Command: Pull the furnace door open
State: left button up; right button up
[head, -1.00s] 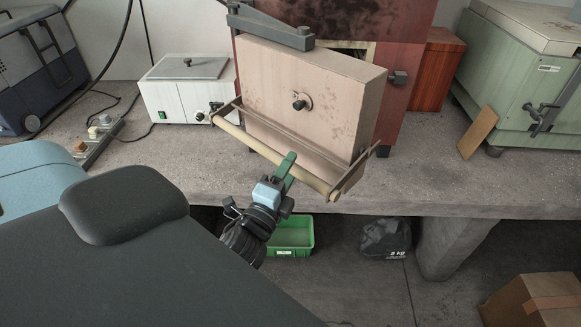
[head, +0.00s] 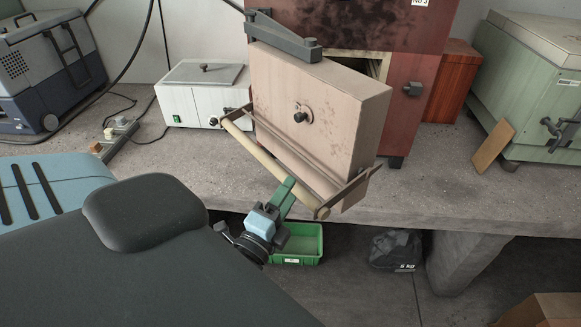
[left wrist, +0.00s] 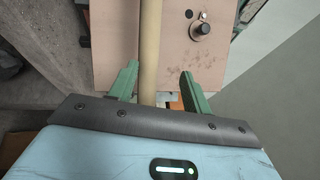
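The furnace (head: 405,110) is a red-brown box on the bench. A pale bar handle (head: 262,157) runs along the door's lower front between two brackets. My left gripper (head: 286,190) is at the bar's right half. In the left wrist view its green fingers (left wrist: 158,82) are apart with the bar (left wrist: 150,45) between them, close to the left finger and with a gap to the right one. My right gripper is out of view.
A white heating box (head: 200,95) stands left of the door, with a small switch strip (head: 115,138) nearby. A latch (head: 412,89) juts from the furnace front. A green crate (head: 300,245) and a dark bag (head: 395,250) lie under the bench.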

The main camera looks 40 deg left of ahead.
pick_arm(q)
jog(key=shift+v, duration=0.8)
jog(key=shift+r, duration=0.1)
jog(key=shift+d, duration=0.1)
jog(key=shift+f, duration=0.2)
